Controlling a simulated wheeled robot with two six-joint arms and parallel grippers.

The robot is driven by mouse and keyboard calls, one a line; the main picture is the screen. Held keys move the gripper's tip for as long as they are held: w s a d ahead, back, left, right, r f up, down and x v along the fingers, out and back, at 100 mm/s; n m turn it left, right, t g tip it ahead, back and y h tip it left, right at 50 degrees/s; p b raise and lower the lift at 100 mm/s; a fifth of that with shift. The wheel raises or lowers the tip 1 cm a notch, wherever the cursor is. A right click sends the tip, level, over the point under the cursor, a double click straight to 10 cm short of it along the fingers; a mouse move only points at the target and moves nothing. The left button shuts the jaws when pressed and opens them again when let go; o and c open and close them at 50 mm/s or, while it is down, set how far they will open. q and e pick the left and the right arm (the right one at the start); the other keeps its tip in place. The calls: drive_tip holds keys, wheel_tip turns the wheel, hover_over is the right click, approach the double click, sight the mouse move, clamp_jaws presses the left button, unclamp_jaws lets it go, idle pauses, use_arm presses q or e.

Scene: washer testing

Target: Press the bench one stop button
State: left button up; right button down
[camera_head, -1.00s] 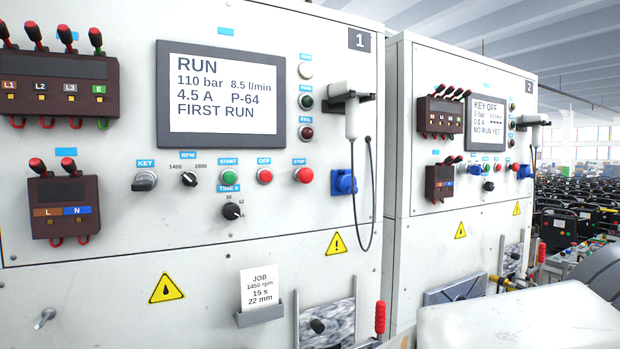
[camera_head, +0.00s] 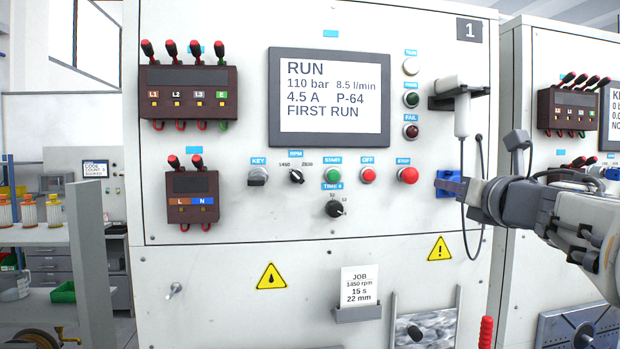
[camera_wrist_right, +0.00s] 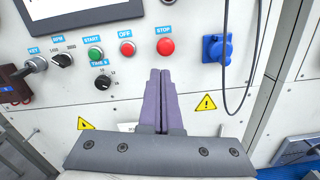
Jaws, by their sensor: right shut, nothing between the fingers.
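The red stop button (camera_head: 408,175), under a blue STOP label, is on the front panel of bench one (camera_head: 210,270). It also shows in the right wrist view (camera_wrist_right: 165,46). My right gripper (camera_head: 440,184) reaches in from the right, to the right of the button and in front of the blue socket. In the wrist view its two fingers (camera_wrist_right: 160,73) are together and empty, with the tips just below the button in the picture. A gap to the button shows in the head view. My left gripper is not in view.
The red off button (camera_head: 368,175), green start button (camera_head: 333,175) and key switch (camera_head: 258,177) sit left of the stop button. The screen (camera_head: 330,97) reads RUN. A cable (camera_head: 465,225) hangs beside the blue socket (camera_head: 446,193). A second bench (camera_head: 575,245) stands at right.

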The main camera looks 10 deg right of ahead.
sight(412, 176)
drive_tip(key=s+n, duration=0.1)
drive_tip(key=d+n, duration=0.1)
drive_tip(key=shift+s+d+r+n, duration=0.15)
drive_tip(key=shift+s+r+n, duration=0.1)
drive_tip(key=shift+s+n, duration=0.1)
drive_tip(key=w+p, duration=0.1)
drive_tip(key=w, duration=0.3)
drive_tip(key=w+p, duration=0.2)
drive_tip(key=w, duration=0.3)
drive_tip(key=w+p, duration=0.2)
drive_tip(key=w, duration=0.2)
drive_tip(key=shift+w+d, duration=0.3)
drive_tip(key=shift+d, duration=0.1)
drive_tip(key=shift+w+p, duration=0.2)
drive_tip(key=shift+p, duration=0.1)
